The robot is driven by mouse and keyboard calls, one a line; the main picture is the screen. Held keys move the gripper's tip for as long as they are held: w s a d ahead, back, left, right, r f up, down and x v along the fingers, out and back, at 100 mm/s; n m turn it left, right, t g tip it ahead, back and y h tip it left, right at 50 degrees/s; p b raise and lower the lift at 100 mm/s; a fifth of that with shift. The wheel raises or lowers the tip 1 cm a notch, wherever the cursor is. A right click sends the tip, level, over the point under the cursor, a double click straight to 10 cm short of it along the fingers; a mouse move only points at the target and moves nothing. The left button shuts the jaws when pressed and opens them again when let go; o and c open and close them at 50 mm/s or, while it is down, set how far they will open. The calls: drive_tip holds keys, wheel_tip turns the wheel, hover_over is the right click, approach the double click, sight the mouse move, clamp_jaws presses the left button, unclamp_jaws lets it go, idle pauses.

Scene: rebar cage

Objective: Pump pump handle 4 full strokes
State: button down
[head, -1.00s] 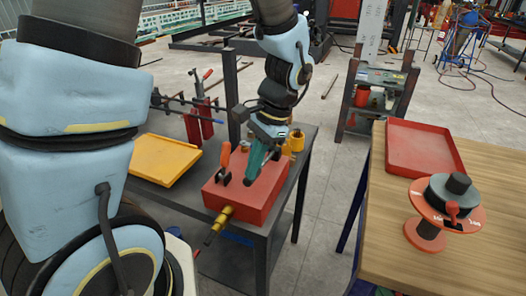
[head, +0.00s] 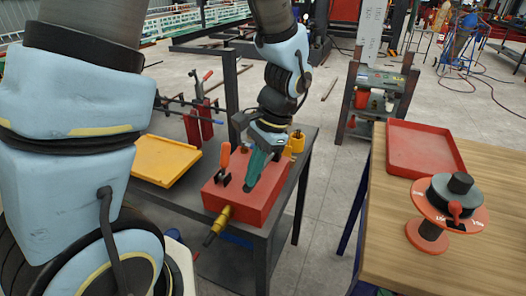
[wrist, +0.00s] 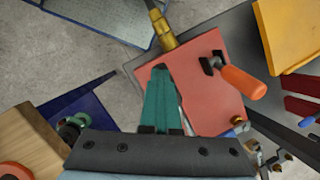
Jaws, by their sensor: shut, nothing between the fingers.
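The pump is a red box (head: 262,205) on a dark metal table, with a brass fitting (head: 219,217) at its front. Its orange-gripped pump handle (head: 225,156) stands up from a black pivot at the left of the box top in the head view. In the wrist view, the handle (wrist: 243,83) is right of my fingers. My gripper (head: 250,184) has teal fingers, shut and empty, pointing down over the box beside the handle. In the wrist view, the gripper (wrist: 160,70) shows clear space between it and the handle. I cannot tell whether the fingertips touch the box.
A yellow tray (head: 160,172) lies left of the pump. Red clamp-like tools (head: 198,122) stand behind it, and yellow cylinders (head: 297,142) are just behind the box. A wooden table at right carries a red tray (head: 423,170) and a reel (head: 450,205). Bare floor separates the tables.

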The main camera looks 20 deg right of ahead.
wheel_tip(320, 180, up, 8)
drive_tip(key=w+d+p, duration=0.2)
drive_tip(key=p, duration=0.5)
drive_tip(key=shift+w, duration=0.15)
drive_tip(key=shift+s+a+f, duration=0.25)
drive_tip(key=shift+f, duration=0.3)
drive_tip(key=shift+s+a+f+b, duration=0.1)
drive_tip(key=shift+s+f+b, duration=0.05)
drive_tip(key=shift+f+b, duration=0.15)
drive_tip(key=shift+s+a+f+b, duration=0.1)
drive_tip(key=shift+f+b, duration=0.1)
drive_tip(key=shift+f, duration=0.15)
